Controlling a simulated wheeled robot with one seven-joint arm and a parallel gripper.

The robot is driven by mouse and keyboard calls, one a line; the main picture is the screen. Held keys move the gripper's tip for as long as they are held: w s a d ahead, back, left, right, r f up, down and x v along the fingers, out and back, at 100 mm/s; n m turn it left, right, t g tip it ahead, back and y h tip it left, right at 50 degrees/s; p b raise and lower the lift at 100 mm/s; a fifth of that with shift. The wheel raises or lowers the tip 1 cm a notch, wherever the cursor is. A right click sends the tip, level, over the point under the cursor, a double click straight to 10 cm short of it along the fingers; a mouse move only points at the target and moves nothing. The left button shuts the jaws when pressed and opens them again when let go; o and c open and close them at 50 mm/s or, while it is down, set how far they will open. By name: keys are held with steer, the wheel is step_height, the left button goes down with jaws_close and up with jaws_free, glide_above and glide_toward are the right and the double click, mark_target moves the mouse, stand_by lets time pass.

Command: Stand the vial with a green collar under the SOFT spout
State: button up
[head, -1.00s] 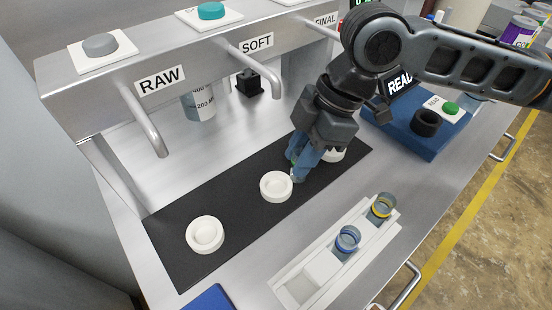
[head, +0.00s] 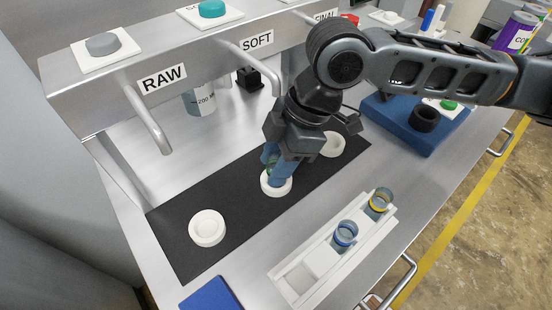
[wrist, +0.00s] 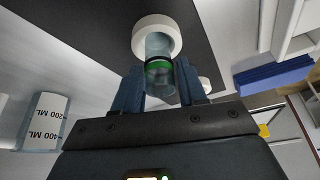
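The vial with a green collar (wrist: 158,68) is clear and sits between the two blue fingers of my gripper (wrist: 160,88) in the wrist view. The fingers touch it on both sides. In the head view my gripper (head: 277,170) is at the middle white ring holder (head: 276,187), in line with the SOFT spout (head: 275,80). The same holder (wrist: 140,37) shows in the wrist view, with the vial's lower end overlapping its opening. I cannot tell whether the vial rests in it. My fingers hide much of the vial in the head view.
Other white holders stand under RAW (head: 207,228) and at the far end (head: 332,145) of the black mat (head: 180,255). A white rack (head: 325,272) holds blue-collared (head: 345,234) and yellow-collared (head: 380,200) vials. A blue reader (head: 400,125) stands right. A beaker (head: 199,101) stands behind.

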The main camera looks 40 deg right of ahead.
steer(key=shift+o, duration=1.2)
steer(key=shift+r, duration=0.15)
steer(key=v, duration=1.2)
steer(key=shift+b, duration=0.45)
steer(key=shift+c, duration=0.2)
